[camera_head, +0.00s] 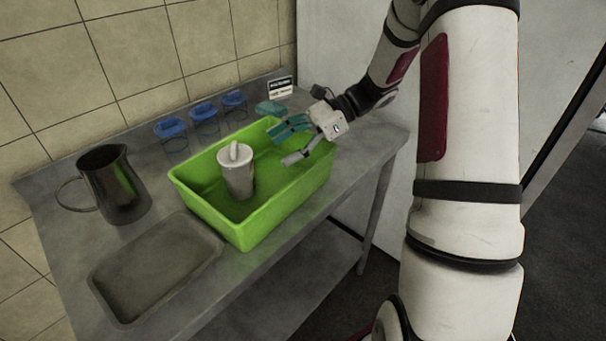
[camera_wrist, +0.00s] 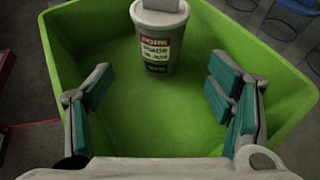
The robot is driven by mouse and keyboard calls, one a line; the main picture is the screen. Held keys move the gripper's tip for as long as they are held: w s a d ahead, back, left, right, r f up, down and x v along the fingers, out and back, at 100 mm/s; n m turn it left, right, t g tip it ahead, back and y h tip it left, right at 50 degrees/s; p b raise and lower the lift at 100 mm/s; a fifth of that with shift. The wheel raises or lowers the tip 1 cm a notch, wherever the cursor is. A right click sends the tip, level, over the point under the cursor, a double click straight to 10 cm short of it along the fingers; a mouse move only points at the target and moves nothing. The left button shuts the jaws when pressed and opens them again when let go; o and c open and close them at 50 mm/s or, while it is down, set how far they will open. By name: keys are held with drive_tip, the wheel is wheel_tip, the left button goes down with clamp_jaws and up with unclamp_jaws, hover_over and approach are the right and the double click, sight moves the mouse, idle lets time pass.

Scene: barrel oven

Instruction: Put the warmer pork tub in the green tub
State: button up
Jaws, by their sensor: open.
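The green tub (camera_head: 262,225) is a bright green open box on the steel table. A grey lidded tub with a printed label (camera_wrist: 157,50) stands upright inside it; it also shows in the head view (camera_head: 238,177), toward the tub's left part. The label text is too blurred to read fully, so I cannot tell for certain that it is the warmer pork tub. My gripper (camera_head: 293,143) is over the right part of the green tub. In the wrist view its teal-padded fingers (camera_wrist: 160,98) are spread apart with nothing between them, and the grey tub stands beyond them, apart.
A dark metal jug (camera_head: 122,190) and a shallow grey tray (camera_head: 155,272) are on the left of the table. Several blue-lidded clear containers (camera_head: 204,112) stand along the back, with a teal-lidded one (camera_head: 271,108) and a small sign (camera_head: 280,88). A tiled wall is behind.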

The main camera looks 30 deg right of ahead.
drive_tip(key=s+a+r+n+g+h, duration=0.1)
drive_tip(key=s+a+r+n+h, duration=0.15)
drive_tip(key=s+n, duration=0.2)
drive_tip(key=s+a+r+n+g+h, duration=0.1)
drive_tip(key=s+a+r+n+h, duration=0.15)
drive_tip(key=s, duration=0.35)
drive_tip(key=s+a+r+n+g+h, duration=0.1)
drive_tip(key=s+a+r+n, duration=0.3)
drive_tip(key=s, duration=0.2)
drive_tip(key=s+d+n+t+h, duration=0.3)
drive_tip(key=s+n+h, duration=0.3)
drive_tip(key=s, duration=0.8)
drive_tip(key=n, duration=0.3)
drive_tip(key=shift+h, duration=0.3)
drive_tip(key=shift+r, duration=0.2)
wheel_tip(320, 180, up, 10)
drive_tip(key=t+p, duration=0.1)
drive_tip(key=p, duration=0.7)
drive_tip(key=shift+f+t, duration=0.15)
drive_tip(key=shift+t, duration=0.25)
drive_tip(key=shift+d, duration=0.1)
